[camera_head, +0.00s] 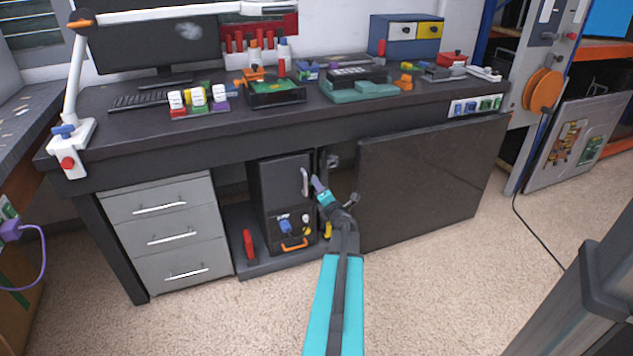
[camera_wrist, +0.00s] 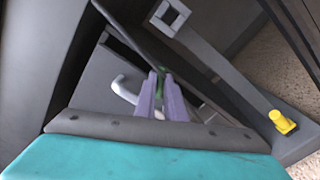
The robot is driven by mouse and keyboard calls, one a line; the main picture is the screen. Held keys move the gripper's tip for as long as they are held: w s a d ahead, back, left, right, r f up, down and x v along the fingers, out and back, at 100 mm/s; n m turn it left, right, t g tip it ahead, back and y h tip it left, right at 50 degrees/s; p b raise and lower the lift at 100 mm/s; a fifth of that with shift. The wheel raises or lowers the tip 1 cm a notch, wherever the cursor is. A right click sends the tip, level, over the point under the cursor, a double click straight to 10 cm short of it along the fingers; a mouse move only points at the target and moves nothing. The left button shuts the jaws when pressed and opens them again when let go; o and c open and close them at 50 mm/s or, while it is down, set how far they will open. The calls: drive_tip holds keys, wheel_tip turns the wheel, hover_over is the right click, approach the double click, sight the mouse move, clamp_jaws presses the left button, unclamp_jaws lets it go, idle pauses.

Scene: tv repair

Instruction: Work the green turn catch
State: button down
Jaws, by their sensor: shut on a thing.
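The green turn catch (camera_wrist: 160,84) shows only as a small green piece between my gripper's purple fingers in the wrist view. Most of it is hidden by the fingers, and how it is turned cannot be told. My gripper (camera_wrist: 161,76) is shut on it. In the head view my gripper (camera_head: 317,183) is at the right front edge of the dark cabinet (camera_head: 284,180) under the desk, and the catch cannot be made out there. A pale curved handle (camera_head: 305,182) is just left of the gripper. It also shows in the wrist view (camera_wrist: 122,88).
The cabinet's lower front has a blue part (camera_head: 285,226) and an orange handle (camera_head: 295,245). A red item (camera_head: 249,243) stands left of it. A large dark panel (camera_head: 430,180) is close on the right. A yellow knob (camera_wrist: 283,122) shows at right. The carpet in front is clear.

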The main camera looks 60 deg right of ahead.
drive_tip(key=m+p, duration=0.1)
drive_tip(key=m, duration=0.1)
drive_tip(key=m+p, duration=0.1)
drive_tip(key=p, duration=0.1)
drive_tip(key=r+m+p, duration=0.1)
drive_tip(key=m, duration=0.1)
drive_tip(key=shift+w+d+m, duration=0.1)
drive_tip(key=shift+w+m, duration=0.2)
drive_tip(key=shift+w, duration=0.05)
drive_tip(key=shift+f, duration=0.1)
drive_tip(key=c, duration=1.9)
unclamp_jaws()
drive_tip(key=shift+o, duration=0.3)
drive_tip(key=p+v, duration=0.2)
drive_tip(key=v, duration=1.2)
drive_tip(key=shift+s+f, duration=0.25)
drive_tip(key=shift+s, duration=0.05)
